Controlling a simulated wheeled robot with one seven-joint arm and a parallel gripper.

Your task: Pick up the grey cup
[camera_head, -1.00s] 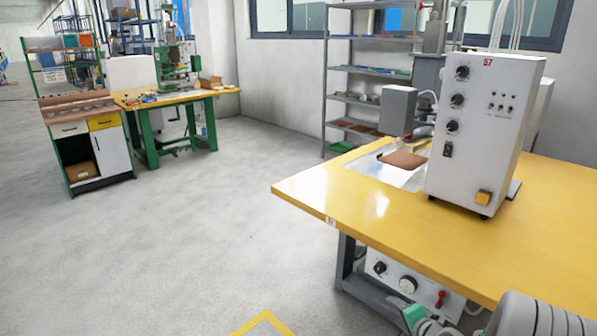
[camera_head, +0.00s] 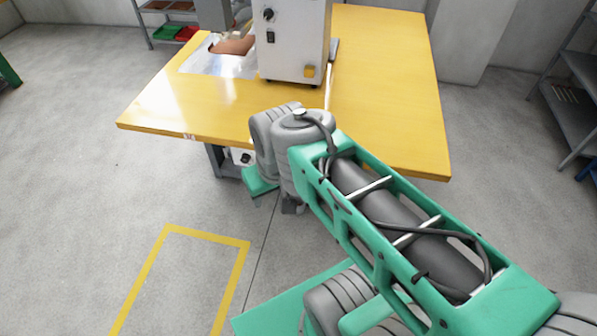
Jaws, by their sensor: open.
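I see no grey cup in the head view. My green and grey arm reaches from the lower right toward the front edge of the yellow table (camera_head: 390,75). My gripper cannot be made out; the arm's far end is hidden behind its own links. The part of the table behind my arm is also hidden.
A white control box (camera_head: 292,45) of a welding machine stands on the table, with a brown piece (camera_head: 235,45) to its left. The table's right half looks bare. Grey shelves (camera_head: 575,100) stand at the right. Yellow floor tape (camera_head: 205,237) marks open floor at lower left.

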